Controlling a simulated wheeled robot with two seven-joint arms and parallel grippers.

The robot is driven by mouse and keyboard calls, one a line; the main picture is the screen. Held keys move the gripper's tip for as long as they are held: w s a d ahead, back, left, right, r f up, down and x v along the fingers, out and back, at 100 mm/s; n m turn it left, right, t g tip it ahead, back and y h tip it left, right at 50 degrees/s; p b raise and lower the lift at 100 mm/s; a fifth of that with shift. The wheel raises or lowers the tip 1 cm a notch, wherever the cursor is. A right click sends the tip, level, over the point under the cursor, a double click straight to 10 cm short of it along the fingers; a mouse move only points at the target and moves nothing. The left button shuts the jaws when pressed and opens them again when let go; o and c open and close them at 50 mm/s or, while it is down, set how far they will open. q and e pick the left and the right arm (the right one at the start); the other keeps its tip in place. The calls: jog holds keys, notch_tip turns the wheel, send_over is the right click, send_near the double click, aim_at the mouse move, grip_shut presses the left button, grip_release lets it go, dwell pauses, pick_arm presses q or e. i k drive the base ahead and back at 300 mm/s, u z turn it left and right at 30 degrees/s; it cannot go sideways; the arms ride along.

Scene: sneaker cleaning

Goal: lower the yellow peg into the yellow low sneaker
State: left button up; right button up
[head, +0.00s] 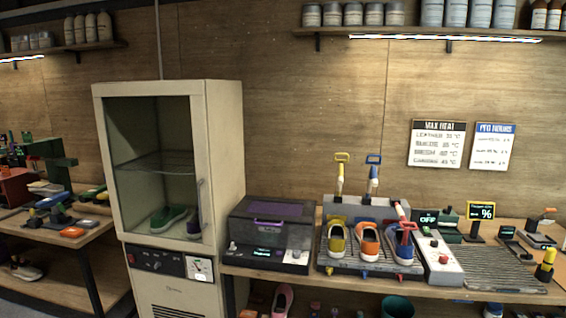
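The yellow low sneaker (337,243) sits on the left of a dark rack on the bench, first in a row of sneakers. The yellow peg (341,174), with a yellow loop handle and a pale shaft, stands upright behind it at the grey holder box (330,208). The peg is above and behind the sneaker, apart from it. The holder hides the peg's lower end. Neither of my grippers is in view.
A blue peg (374,172) stands right of the yellow one. An orange sneaker (368,243) and another sneaker with a red handle (406,227) over it are alongside. A dark box (268,227) and a glass-door cabinet (154,180) stand left; a ridged mat (497,268) lies right.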

aim_at(341, 175)
jog(key=z, duration=1.1)
jog(key=i, duration=1.1)
jog(key=z, duration=0.1)
